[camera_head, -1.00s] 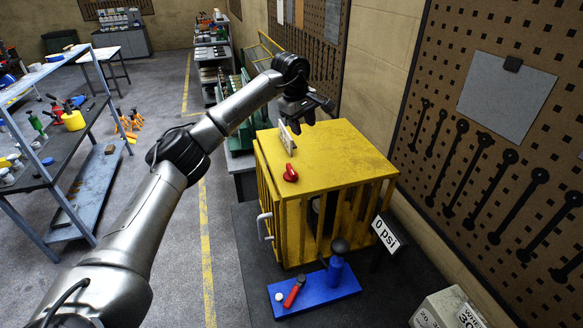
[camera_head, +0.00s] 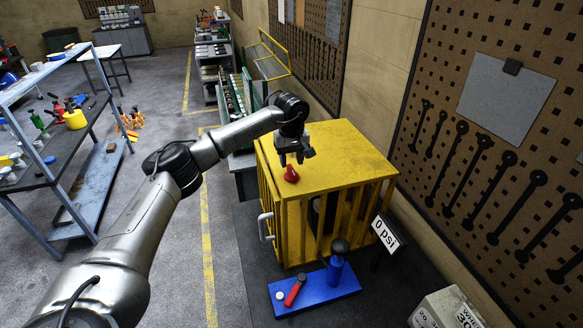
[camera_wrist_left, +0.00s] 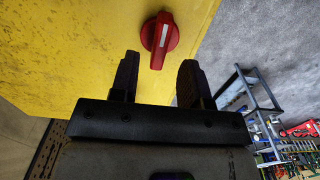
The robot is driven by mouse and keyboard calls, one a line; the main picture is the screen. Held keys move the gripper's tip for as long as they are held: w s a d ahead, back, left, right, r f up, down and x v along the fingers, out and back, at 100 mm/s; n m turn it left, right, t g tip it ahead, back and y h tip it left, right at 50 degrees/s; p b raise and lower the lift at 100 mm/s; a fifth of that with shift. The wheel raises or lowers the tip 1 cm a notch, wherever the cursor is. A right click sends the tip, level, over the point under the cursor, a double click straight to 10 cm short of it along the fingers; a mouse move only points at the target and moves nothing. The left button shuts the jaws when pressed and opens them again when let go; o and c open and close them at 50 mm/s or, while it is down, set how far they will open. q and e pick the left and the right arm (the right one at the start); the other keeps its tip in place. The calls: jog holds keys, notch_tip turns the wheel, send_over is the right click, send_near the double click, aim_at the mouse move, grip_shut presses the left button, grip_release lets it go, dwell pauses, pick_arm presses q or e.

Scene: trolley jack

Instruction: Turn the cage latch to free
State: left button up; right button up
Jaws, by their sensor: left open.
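The yellow cage (camera_head: 335,160) stands on the dark floor area in the middle of the head view. The red cage latch (camera_head: 291,174) sits on its top near the left front edge. In the left wrist view the red latch (camera_wrist_left: 160,40) has a pale stripe on its handle. My left gripper (camera_head: 295,160) is over the cage top, just behind the latch in the head view. In the left wrist view its open fingers (camera_wrist_left: 158,72) point toward the latch, whose handle lies ahead of and partly between the fingertips. I cannot tell whether they touch. My right gripper is not in view.
A blue pump base with a red lever (camera_head: 312,292) is in front of the cage, beside the "0 psi" sign (camera_head: 385,234). A white handle (camera_head: 264,226) is on the cage's left side. A blue shelf rack (camera_head: 60,130) stands left.

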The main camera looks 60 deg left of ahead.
aim_at(292, 169)
pick_arm(q)
jog(key=shift+f+p, duration=0.3)
jog(key=shift+f, duration=1.75)
grip_shut()
